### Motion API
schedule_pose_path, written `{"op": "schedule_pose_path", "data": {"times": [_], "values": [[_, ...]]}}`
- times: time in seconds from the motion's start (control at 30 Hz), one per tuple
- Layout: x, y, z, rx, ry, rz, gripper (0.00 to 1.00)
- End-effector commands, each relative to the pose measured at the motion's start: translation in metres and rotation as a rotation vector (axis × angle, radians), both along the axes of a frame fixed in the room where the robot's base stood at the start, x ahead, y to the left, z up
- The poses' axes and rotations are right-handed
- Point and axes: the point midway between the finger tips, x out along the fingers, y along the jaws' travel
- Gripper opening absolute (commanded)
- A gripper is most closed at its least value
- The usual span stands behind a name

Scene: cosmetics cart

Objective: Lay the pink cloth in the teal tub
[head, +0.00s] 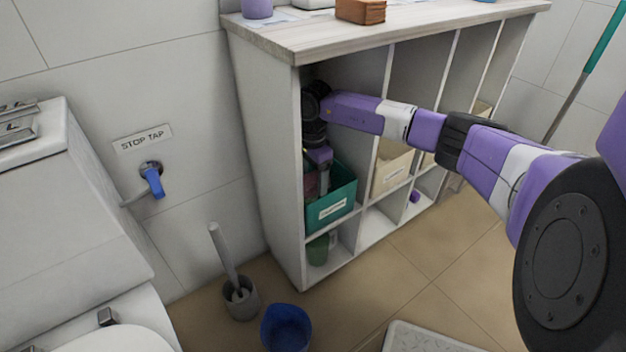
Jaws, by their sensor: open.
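The teal tub (341,203) stands in the left column of the shelf unit, in the cubby above the lowest one, with a white label on its front. My arm reaches into this cubby from the right. My gripper (321,187) points down into the tub, open, with its fingertips partly hidden by the tub's front wall. A dull, dark pink patch, which looks like the pink cloth (310,182), shows inside the tub at its left, beside my gripper. Its shape and how it lies are mostly hidden in shadow and behind the wall.
The shelf's left side panel (270,150) and wooden top (400,28) close in around my arm. A beige bin (392,172) stands in the neighbouring cubby. A green container (318,249) is below the tub. A blue bucket (286,328) and toilet brush (238,290) stand on the floor.

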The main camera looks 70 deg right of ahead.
Motion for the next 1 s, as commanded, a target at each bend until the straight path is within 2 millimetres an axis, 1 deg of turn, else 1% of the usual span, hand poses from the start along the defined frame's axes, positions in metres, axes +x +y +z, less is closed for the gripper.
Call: {"op": "schedule_pose_path", "data": {"times": [0.4, 0.53, 0.7, 1.0], "values": [[0.0, -0.001, 0.058, -0.001, 0.001, 0.0, 0.72], [0.0, -0.001, 0.074, -0.002, -0.001, -0.001, 0.72], [0.0, 0.0, 0.082, 0.001, -0.001, -0.001, 0.72], [0.0, 0.0, 0.081, 0.001, -0.001, -0.001, 0.72]]}}
